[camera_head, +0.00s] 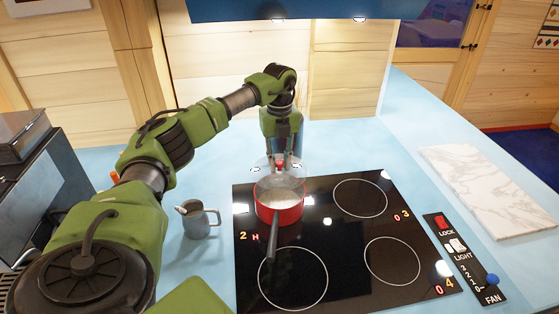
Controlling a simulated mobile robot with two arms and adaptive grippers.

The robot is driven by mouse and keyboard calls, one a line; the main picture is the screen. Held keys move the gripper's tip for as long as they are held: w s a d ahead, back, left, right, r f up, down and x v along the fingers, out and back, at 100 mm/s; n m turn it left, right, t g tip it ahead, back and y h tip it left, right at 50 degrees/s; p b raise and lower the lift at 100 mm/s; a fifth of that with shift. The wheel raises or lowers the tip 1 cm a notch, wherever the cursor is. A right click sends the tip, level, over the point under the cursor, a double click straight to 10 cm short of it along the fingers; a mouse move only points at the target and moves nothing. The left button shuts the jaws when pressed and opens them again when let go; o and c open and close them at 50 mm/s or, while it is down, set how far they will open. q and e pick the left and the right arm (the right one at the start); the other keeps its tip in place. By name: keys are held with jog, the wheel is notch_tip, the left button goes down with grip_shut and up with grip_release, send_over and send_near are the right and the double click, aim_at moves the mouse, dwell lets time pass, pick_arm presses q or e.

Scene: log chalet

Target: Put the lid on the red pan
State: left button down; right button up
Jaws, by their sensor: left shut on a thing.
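The red pan (279,211) stands on the back left ring of the black hob, its dark handle (272,240) pointing toward the front. A clear glass lid (264,165) with a red knob (280,164) is above the pan's far side. My left gripper (281,157) points down and is shut on the lid at its knob. The lid looks close above the pan; whether it touches the rim I cannot tell. The pan's light inside still shows below the lid. My right gripper is not in view.
The black hob (336,270) has several rings; the others are empty. A grey mug (200,219) stands left of the hob. A marble board (490,190) lies at the right, beyond the control panel (464,258). A grey appliance (40,170) stands at the far left.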

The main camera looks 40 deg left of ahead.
pick_arm(q)
notch_tip(320, 180, down, 6)
jog(key=shift+r+b, duration=0.1)
jog(key=shift+b, duration=1.15)
jog(key=shift+f, duration=0.5)
jog(key=shift+f, duration=0.3)
jog(key=c, duration=1.7)
grip_release()
jog(key=o, duration=0.4)
jog(key=shift+o, duration=0.2)
jog(key=shift+r, duration=0.15)
